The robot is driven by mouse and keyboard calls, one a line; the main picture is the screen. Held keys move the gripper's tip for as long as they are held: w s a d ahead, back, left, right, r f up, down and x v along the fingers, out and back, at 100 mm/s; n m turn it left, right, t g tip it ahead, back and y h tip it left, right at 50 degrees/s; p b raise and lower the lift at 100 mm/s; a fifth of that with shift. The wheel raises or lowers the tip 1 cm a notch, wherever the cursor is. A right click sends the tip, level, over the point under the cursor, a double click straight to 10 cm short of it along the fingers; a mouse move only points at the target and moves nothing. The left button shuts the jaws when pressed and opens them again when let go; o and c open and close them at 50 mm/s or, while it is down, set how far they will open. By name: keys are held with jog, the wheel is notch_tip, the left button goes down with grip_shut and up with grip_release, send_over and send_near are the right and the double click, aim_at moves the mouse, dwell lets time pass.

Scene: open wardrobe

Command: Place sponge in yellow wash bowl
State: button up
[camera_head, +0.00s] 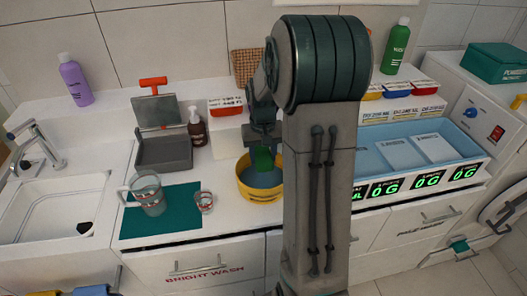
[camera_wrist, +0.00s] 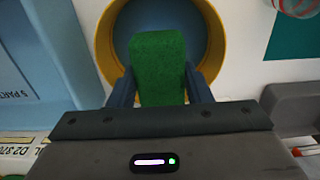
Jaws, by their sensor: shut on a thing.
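The green sponge (camera_wrist: 158,62) is held between the two fingers of my gripper (camera_wrist: 160,88) in the wrist view. In the head view the sponge (camera_head: 264,158) shows below my gripper (camera_head: 263,146), over the yellow wash bowl (camera_head: 262,197). The bowl has a yellow rim and a blue-grey inside, and stands on the white counter. In the wrist view the bowl (camera_wrist: 218,42) lies behind the sponge, with the sponge in front of its opening. The height of the sponge above the bowl's bottom is hard to tell. My arm hides part of the counter right of the bowl.
A grey basin (camera_head: 165,152) and a brown bottle (camera_head: 196,128) are behind. A blue tray (camera_head: 470,152) with scales stands to the right.

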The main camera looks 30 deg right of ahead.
jog(key=shift+f+b, duration=1.3)
jog(key=shift+f, duration=0.95)
jog(key=o, duration=1)
jog(key=shift+o, duration=0.2)
notch_tip(320, 180, up, 7)
jog(key=p, duration=0.5)
jog(key=shift+r, duration=0.1)
